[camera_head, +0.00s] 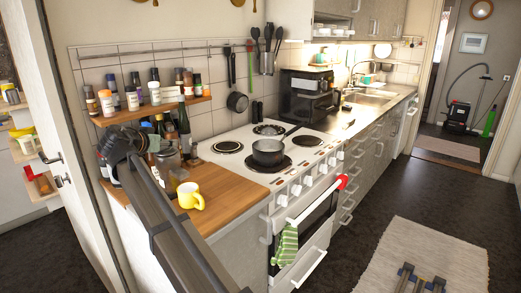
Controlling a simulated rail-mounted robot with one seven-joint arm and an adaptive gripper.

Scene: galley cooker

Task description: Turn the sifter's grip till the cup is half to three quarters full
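A yellow cup (188,196) stands on the wooden counter (226,191) left of the stove, its handle toward the right. I cannot make out its contents. My dark arm rises from the bottom middle toward the upper left and passes left of the cup. The black end of the arm (121,146) is over the left part of the counter, by the jars. Its fingers cannot be made out. I cannot pick out the sifter; it may be hidden behind my arm or among the jars.
A glass jar (168,164) and dark bottles (184,130) stand behind the cup. A shelf (152,109) with several spice jars hangs above. A pot (268,152) sits on the white stove (232,146). Bare counter lies right of the cup.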

